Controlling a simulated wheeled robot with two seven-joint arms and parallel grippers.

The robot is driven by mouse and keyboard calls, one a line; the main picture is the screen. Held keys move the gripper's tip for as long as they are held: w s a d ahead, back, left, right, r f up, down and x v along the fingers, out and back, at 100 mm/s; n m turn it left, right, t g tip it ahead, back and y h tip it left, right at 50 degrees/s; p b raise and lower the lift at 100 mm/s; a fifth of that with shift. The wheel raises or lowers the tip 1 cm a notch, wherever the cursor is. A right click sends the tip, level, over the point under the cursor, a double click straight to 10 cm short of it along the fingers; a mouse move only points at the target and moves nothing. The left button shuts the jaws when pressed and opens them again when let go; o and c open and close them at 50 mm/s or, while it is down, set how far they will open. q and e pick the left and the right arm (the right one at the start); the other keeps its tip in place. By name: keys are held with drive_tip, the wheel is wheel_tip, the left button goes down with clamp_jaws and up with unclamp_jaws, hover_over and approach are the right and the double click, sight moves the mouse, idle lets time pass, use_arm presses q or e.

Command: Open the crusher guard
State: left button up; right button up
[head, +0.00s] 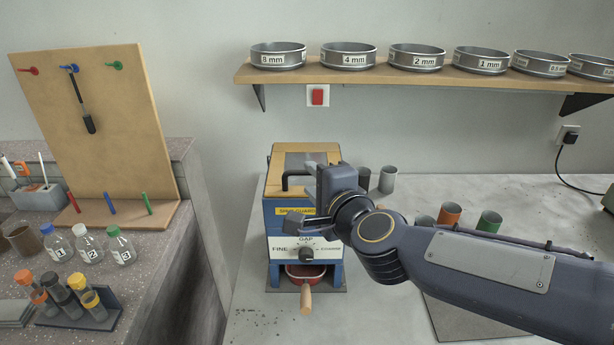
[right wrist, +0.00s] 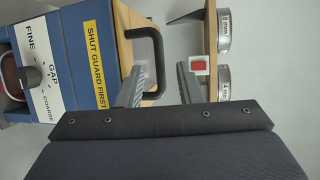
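The crusher (head: 284,220) is a blue box with a gap dial (head: 306,254) on its white front panel. Its guard (head: 277,160) is a wood-coloured lid with a grey pane, lying down on top. The guard's black handle (head: 287,176) is partly hidden by my right gripper (head: 303,195). In the right wrist view the handle (right wrist: 151,38) is a black loop. My right gripper (right wrist: 160,85) has its fingers apart, and the handle's near end shows between them; contact cannot be told. A yellow label (right wrist: 95,51) reads "SHUT GUARD FIRST". My left gripper is not in view.
A red pan (head: 305,271) with a wooden handle sits in the crusher's lower opening. Grey, orange and green cups (head: 449,214) stand to the right, partly behind my arm. A sieve shelf (head: 400,76) hangs above. A pegboard (head: 110,130) and bottles stand on the left bench.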

sight(306, 174)
drive_tip(key=shift+x, duration=2.35)
drive_tip(key=shift+c, duration=0.3)
clamp_jaws()
